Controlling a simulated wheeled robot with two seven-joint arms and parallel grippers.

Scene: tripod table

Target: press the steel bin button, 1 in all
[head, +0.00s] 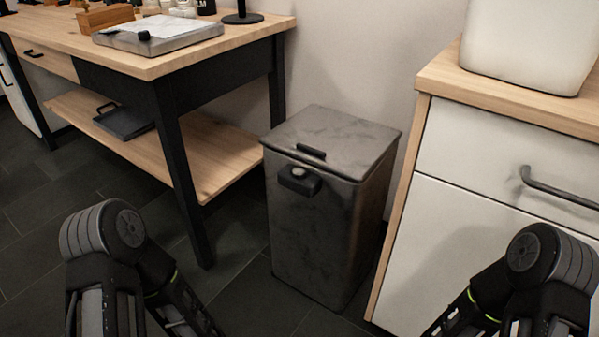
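The steel bin (318,228) stands on the floor between the wooden table and the white cabinet. It is dark grey and its lid (335,138) looks shut. A black handle lies on the lid's front edge. A black block with a light round button (298,171) on top sticks out from the upper front of the bin. My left arm is at the lower left and my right arm at the lower right. Both are apart from the bin in the picture. Both grippers' fingertips are below the frame.
The wooden table (255,29) with black legs and a low shelf (215,165) is left of the bin. A white cabinet (480,235) with a wooden top and black handle stands close on the right. Dark tiled floor (255,305) is clear in front of the bin.

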